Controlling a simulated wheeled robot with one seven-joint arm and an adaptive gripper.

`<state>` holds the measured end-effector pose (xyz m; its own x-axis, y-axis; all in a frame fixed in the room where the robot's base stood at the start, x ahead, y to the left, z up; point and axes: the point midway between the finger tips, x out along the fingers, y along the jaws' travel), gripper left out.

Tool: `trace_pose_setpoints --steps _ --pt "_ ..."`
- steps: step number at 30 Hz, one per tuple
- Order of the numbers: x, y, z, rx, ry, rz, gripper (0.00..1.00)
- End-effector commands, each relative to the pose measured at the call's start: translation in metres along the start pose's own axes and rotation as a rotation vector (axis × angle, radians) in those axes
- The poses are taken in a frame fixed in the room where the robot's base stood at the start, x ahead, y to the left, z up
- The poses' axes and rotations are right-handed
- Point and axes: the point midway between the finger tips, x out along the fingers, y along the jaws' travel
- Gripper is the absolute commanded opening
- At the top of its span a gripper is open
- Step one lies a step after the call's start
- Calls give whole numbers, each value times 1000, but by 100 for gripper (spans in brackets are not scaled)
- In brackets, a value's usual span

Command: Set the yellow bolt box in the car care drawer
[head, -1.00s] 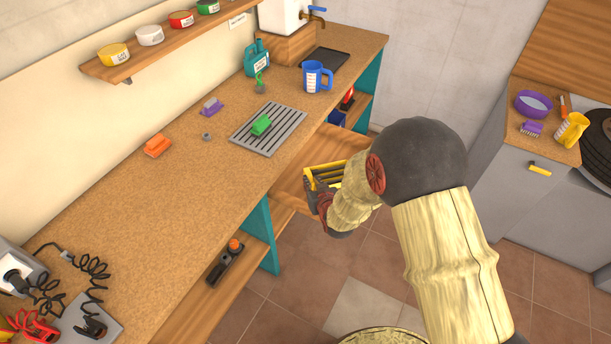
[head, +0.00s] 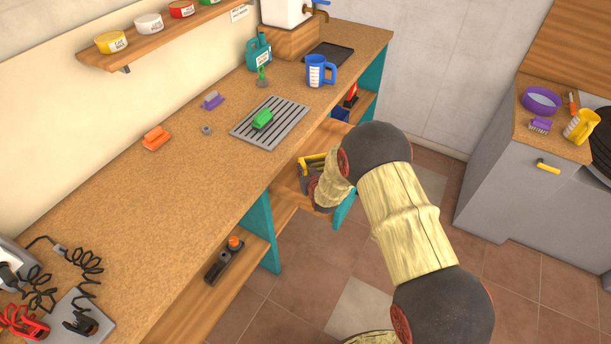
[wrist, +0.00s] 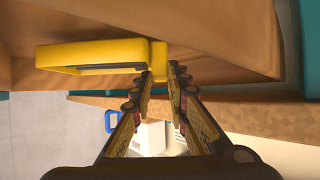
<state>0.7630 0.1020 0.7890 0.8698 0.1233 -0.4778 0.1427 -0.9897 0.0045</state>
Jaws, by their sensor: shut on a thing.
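The yellow bolt box (head: 312,158) is in my gripper over the open wooden drawer (head: 326,140) under the workbench; the arm partly hides both in the head view. In the wrist view my gripper (wrist: 160,76) is shut on the end of the yellow box (wrist: 100,47), which has a dark recess and lies close to the brown wood of the drawer (wrist: 220,30). I cannot tell whether the box touches the drawer floor. The drawer's label is not visible.
A grey cabinet (head: 500,190) stands at right. Tiled floor is open between them.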

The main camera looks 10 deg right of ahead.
Motion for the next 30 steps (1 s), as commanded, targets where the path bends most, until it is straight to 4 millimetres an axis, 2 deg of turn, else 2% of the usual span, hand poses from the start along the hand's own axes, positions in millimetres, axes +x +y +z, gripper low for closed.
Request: trace_pose_setpoints --steps 1,3,15,16,25,30 --pt "5 0 12 0 -3 0 0" --pt "9 0 18 0 -2 0 0" --pt "10 0 20 0 -1 0 0" --pt "10 0 21 0 -3 0 18" --pt "9 0 20 0 -2 0 35" --pt "9 0 20 0 -2 0 35"
